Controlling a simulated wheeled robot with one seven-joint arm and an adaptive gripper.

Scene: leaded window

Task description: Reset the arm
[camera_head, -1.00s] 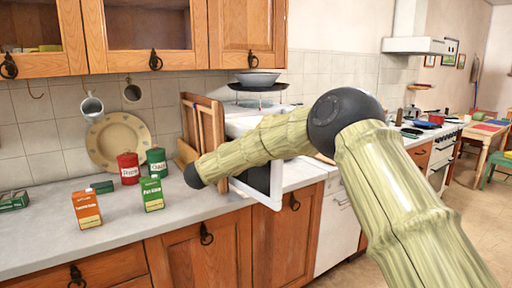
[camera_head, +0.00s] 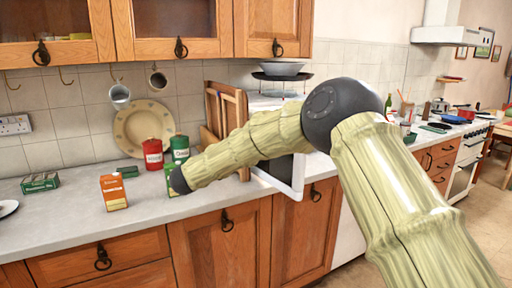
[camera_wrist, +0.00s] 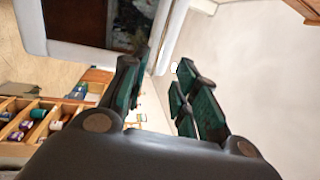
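My arm crosses the head view, with pale green bamboo-like links and a dark round joint. It reaches left in front of an appliance with an open white-framed door (camera_head: 290,178). Its dark far end is over the counter and partly hides a small green box (camera_head: 170,172). My gripper does not show in the head view. In the wrist view my gripper (camera_wrist: 162,62) has dark green fingers standing apart, with nothing seen between them. A dark panel with a pale frame (camera_wrist: 165,38) lies beyond the fingertips.
The grey counter (camera_head: 70,225) holds an orange box (camera_head: 113,192), a red tin (camera_head: 153,154), a green tin (camera_head: 180,149) and a plate (camera_head: 143,122). Wooden boards (camera_head: 225,115) stand beside the appliance. The wrist view shows a divided wooden drawer (camera_wrist: 38,106) with several small items.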

